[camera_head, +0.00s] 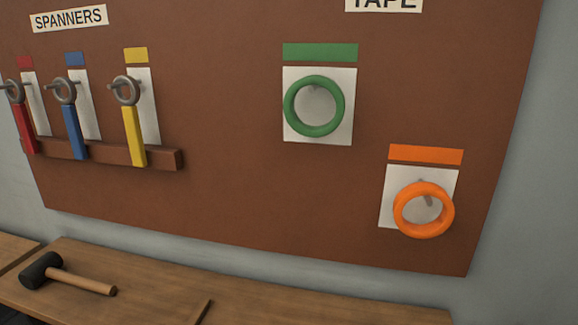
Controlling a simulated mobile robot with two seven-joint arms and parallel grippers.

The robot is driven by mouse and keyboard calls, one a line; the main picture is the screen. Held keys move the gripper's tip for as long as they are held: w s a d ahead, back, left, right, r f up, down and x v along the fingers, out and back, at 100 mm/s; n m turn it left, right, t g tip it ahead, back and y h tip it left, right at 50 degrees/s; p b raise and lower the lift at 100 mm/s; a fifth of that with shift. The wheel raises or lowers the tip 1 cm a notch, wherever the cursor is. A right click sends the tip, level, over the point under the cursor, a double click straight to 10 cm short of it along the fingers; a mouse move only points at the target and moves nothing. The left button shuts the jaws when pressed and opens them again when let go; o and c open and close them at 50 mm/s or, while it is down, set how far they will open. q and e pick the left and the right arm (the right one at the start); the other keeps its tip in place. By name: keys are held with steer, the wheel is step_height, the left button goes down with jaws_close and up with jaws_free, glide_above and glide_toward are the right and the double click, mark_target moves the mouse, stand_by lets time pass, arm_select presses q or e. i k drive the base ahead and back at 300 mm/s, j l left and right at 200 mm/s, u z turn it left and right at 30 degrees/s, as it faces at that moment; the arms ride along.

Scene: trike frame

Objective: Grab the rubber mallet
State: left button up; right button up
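The rubber mallet (62,275) lies on its side on a wooden bench top (150,290) at the lower left of the head view. Its black head (40,270) is at the left, and its light wooden handle (85,283) points right and slightly toward me. Nothing covers it. Neither of my grippers shows in this view.
A brown pegboard (230,200) hangs behind the bench. Red (25,130), blue (73,132) and yellow (134,137) spanners hang on it at left. Green tape (337,120) and orange tape (448,222) hang at right. The bench right of the mallet is clear.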

mark_target(48, 266)
steer(key=u, duration=1.45)
steer(key=i+j+z, duration=0.1)
steer(key=z, duration=0.3)
steer(key=j+z, duration=0.15)
steer(key=z, duration=0.3)
steer(key=i+j+z, duration=0.1)
steer(key=z, duration=0.3)
steer(key=j+z, duration=0.45)
steer(key=j, duration=0.65)
